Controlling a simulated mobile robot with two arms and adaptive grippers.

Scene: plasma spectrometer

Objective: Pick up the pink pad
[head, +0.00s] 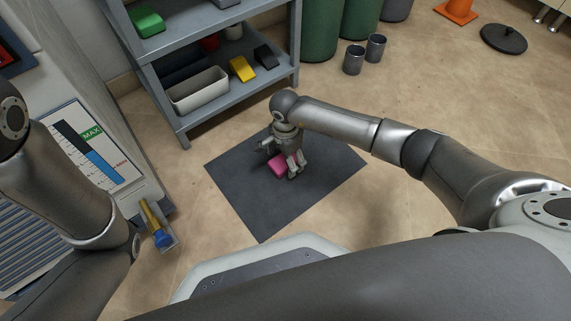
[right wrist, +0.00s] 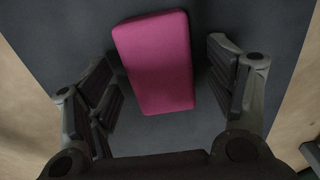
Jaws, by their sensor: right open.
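The pink pad (head: 278,166) lies on a dark grey mat (head: 245,205) on the floor. In the right wrist view the pad (right wrist: 155,62) is a rounded pink block, slightly tilted in the picture. My right gripper (head: 282,158) is over the mat at the pad, partly covering it in the head view. In the right wrist view the open fingers of my right gripper (right wrist: 163,90) stand on either side of the pad, with gaps showing. My left arm shows at the left of the head view, but its gripper cannot be made out.
A grey shelf (head: 225,95) behind the mat holds a white bin (head: 199,92), a yellow block (head: 242,69) and a green block (head: 147,22). A machine with a level gauge stands at left. Two metal cups (head: 354,60) stand behind. Floor right of the mat is clear.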

